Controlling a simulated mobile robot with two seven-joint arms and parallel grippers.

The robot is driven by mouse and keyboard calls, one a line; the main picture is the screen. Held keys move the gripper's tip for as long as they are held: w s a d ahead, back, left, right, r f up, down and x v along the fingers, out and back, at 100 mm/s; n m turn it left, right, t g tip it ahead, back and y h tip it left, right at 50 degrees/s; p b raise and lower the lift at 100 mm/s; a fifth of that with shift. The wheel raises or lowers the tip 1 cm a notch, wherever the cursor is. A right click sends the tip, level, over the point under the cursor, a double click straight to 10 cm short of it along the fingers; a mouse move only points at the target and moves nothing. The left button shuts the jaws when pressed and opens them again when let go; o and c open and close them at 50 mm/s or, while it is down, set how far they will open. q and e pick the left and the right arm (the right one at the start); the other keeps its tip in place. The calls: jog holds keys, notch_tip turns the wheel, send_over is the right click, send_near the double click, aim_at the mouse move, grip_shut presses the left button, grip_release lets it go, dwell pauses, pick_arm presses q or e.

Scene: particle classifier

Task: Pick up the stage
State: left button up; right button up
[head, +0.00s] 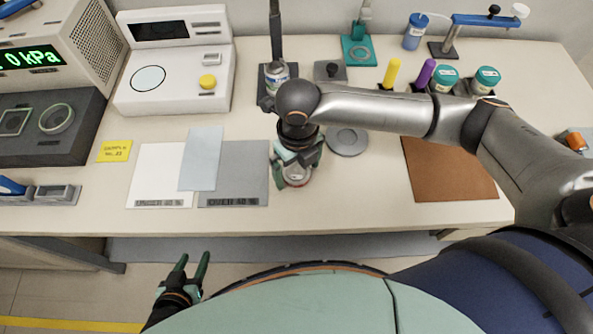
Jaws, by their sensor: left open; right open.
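My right gripper (296,160) points down over the front edge area of the table. Its green fingers are open on either side of a small round metallic piece with a reddish rim (297,181), which appears to be the stage. The gripper partly hides this piece, and I cannot tell whether the fingers touch it. My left gripper (190,266) is open and empty, low in front of the table, with its fingers pointing up. A grey round plate (347,141) lies on the table just right of the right gripper.
Left of the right gripper lie a white sheet (150,177), a grey mat (238,180) and a pale blue cloth (202,150). A brown mat (455,172) lies right. A stand (276,40) with a canister and teal-lidded jars (486,79) are behind. My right arm crosses above the table.

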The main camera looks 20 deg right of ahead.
jog(key=c, duration=1.5)
jog(key=shift+o, duration=0.2)
jog(key=shift+r, duration=0.1)
